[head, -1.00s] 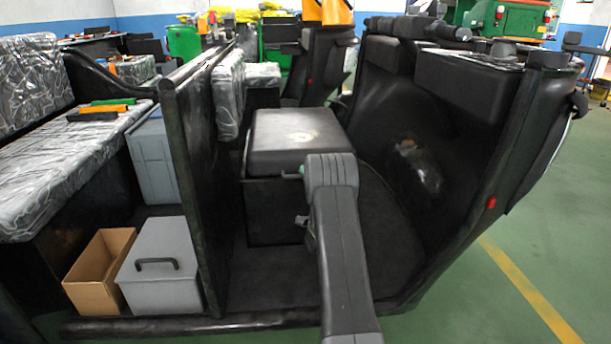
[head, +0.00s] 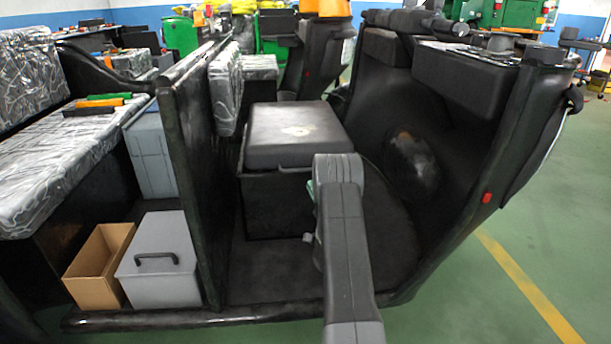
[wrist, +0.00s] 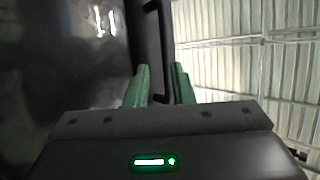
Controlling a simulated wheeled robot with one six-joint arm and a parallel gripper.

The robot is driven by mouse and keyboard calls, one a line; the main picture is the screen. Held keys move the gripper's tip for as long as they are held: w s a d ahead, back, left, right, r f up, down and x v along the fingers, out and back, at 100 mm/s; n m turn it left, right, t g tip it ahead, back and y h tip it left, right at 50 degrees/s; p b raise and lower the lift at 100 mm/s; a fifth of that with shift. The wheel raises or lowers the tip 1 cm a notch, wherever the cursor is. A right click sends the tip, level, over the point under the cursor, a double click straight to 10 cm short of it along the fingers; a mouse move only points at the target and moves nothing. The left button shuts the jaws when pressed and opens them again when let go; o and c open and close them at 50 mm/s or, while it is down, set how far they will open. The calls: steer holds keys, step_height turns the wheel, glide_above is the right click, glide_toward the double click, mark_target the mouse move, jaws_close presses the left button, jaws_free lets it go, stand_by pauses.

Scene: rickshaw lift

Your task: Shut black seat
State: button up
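The black seat (head: 295,130) is a thick black cushion lid on a black box (head: 275,208) in the cab in the head view. It lies nearly level over the box; I cannot tell whether it is fully down. My arm rises in front of the box, and my gripper is mostly hidden behind it. One green finger (head: 311,190) shows by the box's right side. In the wrist view, my gripper (wrist: 160,82) has its two green fingers apart. A dark bar shows between or behind them; contact is unclear.
A dark upright panel (head: 190,170) stands left of the box. Beyond it are a grey case (head: 158,265) and an open cardboard box (head: 98,270). The curved black cab front (head: 420,150) rises on the right. The cab floor (head: 270,275) before the box is clear.

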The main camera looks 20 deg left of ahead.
mark_target(304, 170)
steer(key=p+v, duration=0.1)
steer(key=v, duration=0.6)
steer(key=shift+s, duration=0.15)
steer(key=b+x, duration=0.2)
steer(key=x, duration=1.1)
steer(key=shift+w+a+r+b, duration=0.1)
steer(key=shift+w+r+b, duration=0.15)
steer(key=shift+b, duration=0.1)
steer(key=shift+a+r, duration=0.15)
steer(key=shift+r, duration=0.25)
steer(key=shift+w, duration=0.1)
